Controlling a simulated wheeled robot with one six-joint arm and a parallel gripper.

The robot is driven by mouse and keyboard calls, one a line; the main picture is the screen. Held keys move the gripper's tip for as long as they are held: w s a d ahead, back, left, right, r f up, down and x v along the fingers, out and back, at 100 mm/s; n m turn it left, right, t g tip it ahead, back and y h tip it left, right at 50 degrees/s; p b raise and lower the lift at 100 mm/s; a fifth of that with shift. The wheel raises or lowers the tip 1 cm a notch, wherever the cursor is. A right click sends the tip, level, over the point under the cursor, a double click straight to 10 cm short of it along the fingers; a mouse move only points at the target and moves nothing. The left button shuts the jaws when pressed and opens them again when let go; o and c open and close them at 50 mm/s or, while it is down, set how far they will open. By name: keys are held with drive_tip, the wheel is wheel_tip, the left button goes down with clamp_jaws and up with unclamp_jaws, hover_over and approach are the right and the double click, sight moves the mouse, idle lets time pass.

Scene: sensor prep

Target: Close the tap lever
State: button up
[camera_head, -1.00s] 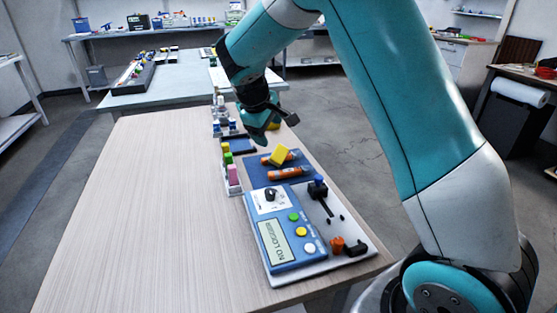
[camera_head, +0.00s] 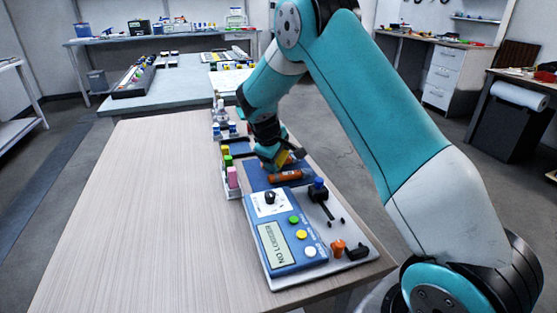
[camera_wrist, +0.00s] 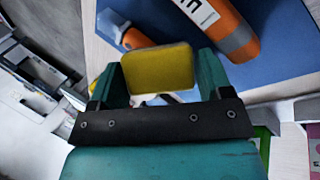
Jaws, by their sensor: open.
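My gripper (camera_head: 281,163) is over the blue mat on the tray; it also shows in the wrist view (camera_wrist: 158,85). Its jaws are open, with a yellow block-like piece (camera_wrist: 158,70) between the teal fingers. I cannot tell whether they touch it. In the head view the gripper partly hides this yellow piece (camera_head: 284,158). A black fitting with a blue top (camera_head: 318,190) and a thin black rod stands to the right on the tray. I cannot tell for sure which part is the tap lever.
An orange tube (camera_head: 290,176) lies on the blue mat (camera_wrist: 285,70), close to the gripper. A blue meter (camera_head: 283,235) and an orange knob-like part (camera_head: 338,247) are nearer on the tray. Small coloured blocks (camera_head: 232,177) stand at left. The wooden table (camera_head: 150,220) is clear further left.

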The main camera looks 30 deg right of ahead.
drive_tip(key=c, duration=0.6)
wheel_tip(320, 180, up, 20)
drive_tip(key=p, duration=0.2)
drive_tip(key=shift+p, duration=0.35)
